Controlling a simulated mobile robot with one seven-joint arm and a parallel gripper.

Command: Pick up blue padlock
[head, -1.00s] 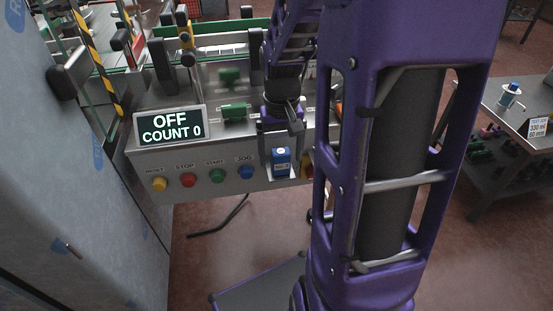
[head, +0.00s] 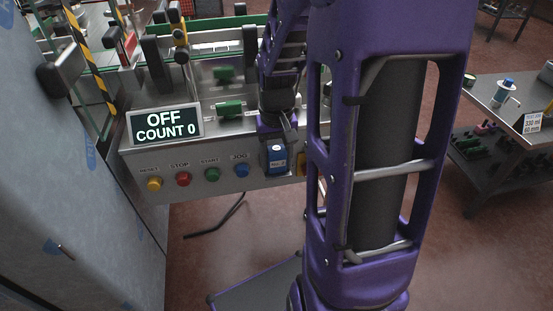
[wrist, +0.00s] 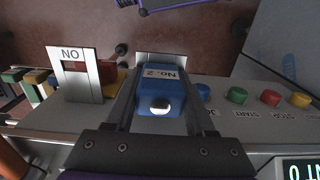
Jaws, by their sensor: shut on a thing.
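The blue padlock (wrist: 160,80) has a white label reading "No. 2" and a bright round metal part on the side towards my wrist. In the wrist view it sits between the two fingers of my gripper (wrist: 156,98), which is shut on it. In the head view the padlock (head: 277,158) shows below my gripper (head: 277,130), in front of the control panel, right of the blue JOG button. A pale plate (wrist: 160,57) shows just beyond the padlock in the wrist view; I cannot tell whether they touch.
The grey control panel (head: 222,182) carries several coloured buttons and a display (head: 165,126) reading "OFF COUNT 0". A plate marked "NO" (wrist: 73,54) stands beside the padlock. A pale wrapped surface (head: 70,170) is close on the left. A side table (head: 490,90) stands at right.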

